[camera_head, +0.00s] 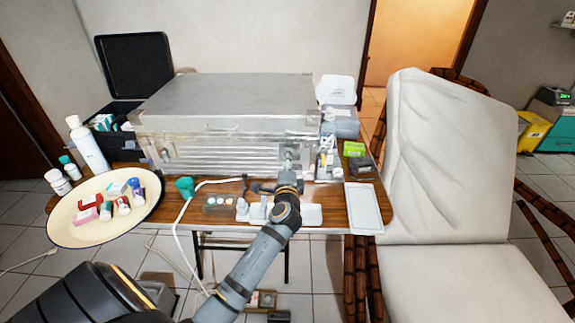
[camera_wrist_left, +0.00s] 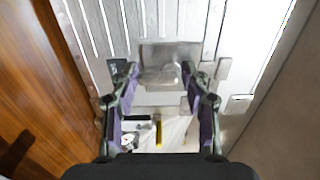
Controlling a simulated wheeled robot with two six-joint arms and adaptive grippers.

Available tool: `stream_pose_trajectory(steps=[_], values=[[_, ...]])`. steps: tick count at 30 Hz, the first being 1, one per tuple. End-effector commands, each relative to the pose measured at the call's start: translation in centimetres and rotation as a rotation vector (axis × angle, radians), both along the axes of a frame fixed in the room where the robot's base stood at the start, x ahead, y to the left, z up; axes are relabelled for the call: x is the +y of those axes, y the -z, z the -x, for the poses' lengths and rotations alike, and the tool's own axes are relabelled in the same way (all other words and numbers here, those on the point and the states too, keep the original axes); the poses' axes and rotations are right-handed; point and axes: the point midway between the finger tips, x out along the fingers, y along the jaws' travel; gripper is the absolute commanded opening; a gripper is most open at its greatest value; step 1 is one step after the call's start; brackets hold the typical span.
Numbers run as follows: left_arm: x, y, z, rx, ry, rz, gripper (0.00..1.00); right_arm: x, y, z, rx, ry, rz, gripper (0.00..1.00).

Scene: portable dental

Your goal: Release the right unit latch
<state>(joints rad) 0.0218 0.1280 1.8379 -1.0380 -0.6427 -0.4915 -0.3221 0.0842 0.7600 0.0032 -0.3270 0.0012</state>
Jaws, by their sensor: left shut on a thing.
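The portable dental unit is a grey metal case (camera_head: 230,100) standing closed on the wooden table. My left gripper (camera_head: 289,160) is at the right part of its front face, where the right unit latch is mostly hidden behind it in the head view. In the left wrist view the right unit latch (camera_wrist_left: 160,72) is a grey metal piece on the ribbed case front. The left unit latch (camera_head: 166,155) shows at the left part of the case front. My right gripper is not in view.
A round cream tray (camera_head: 75,234) with small bottles and boxes is at the left. A white tray (camera_head: 363,208) lies at the right table edge, beside a white reclining chair (camera_head: 445,160). A green-headed tool (camera_head: 185,187) with a white cable lies left of my arm.

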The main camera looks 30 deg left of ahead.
Motion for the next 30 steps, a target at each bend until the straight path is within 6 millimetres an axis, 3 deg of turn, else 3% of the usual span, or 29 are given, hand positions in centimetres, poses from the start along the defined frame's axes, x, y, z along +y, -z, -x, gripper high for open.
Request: stream_pose_trajectory(steps=[1,16,17,20,30], values=[[0.02,0.71,0.10,0.007,-0.003,0.011,0.15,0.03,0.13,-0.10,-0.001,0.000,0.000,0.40],[0.00,0.79,0.11,0.003,-0.003,0.024,0.15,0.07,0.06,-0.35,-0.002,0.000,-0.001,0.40],[0.00,0.80,0.11,0.003,-0.003,0.024,0.51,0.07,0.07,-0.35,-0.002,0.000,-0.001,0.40],[-0.01,0.71,0.08,0.001,-0.002,0.023,0.65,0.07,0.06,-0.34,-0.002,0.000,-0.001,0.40],[-0.20,0.33,0.25,-0.005,0.000,0.020,0.66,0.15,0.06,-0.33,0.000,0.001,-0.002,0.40]])
